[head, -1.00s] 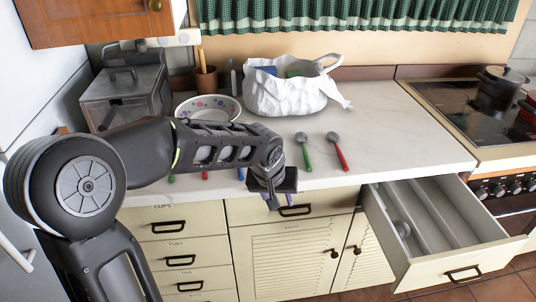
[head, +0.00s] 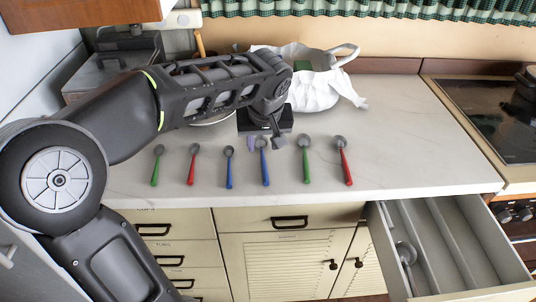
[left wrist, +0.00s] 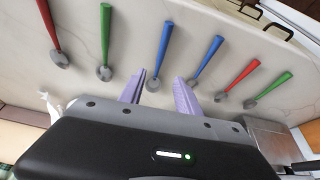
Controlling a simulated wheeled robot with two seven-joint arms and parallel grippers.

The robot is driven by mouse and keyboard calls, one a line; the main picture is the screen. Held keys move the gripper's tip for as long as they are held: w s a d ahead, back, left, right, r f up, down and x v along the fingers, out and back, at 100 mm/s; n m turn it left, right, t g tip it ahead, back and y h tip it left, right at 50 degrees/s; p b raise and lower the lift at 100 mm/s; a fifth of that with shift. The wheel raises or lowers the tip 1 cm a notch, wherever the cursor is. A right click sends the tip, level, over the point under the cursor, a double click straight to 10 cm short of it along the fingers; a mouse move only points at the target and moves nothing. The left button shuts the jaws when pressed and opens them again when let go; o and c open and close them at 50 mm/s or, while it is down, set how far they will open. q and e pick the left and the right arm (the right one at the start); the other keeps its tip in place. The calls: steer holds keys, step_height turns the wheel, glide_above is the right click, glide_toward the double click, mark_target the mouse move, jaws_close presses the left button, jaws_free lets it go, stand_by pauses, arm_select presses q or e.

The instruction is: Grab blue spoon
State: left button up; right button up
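Two blue spoons lie on the counter among red and green ones. The right blue spoon (head: 265,170) has its handle toward the front edge; it also shows in the left wrist view (left wrist: 163,50). The left blue spoon (head: 229,168) lies beside it and shows in the left wrist view (left wrist: 209,50). My left gripper (head: 264,142) is over the counter at the bowl end of the right blue spoon. In the left wrist view its purple fingers (left wrist: 160,77) are apart, with that spoon's bowl showing between them. Contact cannot be told. My right gripper is not in view.
Red spoons (head: 345,167) and green spoons (head: 306,167) lie on both sides. A white bag (head: 325,90) stands behind. An open drawer (head: 465,240) with dividers holds a metal utensil (head: 405,253). The counter (head: 420,150) is clear at the right.

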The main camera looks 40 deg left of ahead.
mark_target(263, 159)
arm_select(q)
steer(key=shift+s, duration=0.1)
steer(key=shift+x, duration=1.35)
steer(key=p+x, duration=0.1)
steer(key=x, duration=0.4)
steer(key=shift+w+d+f, duration=0.1)
steer(key=shift+w, duration=0.15)
steer(key=shift+c, duration=0.3)
jaws_close()
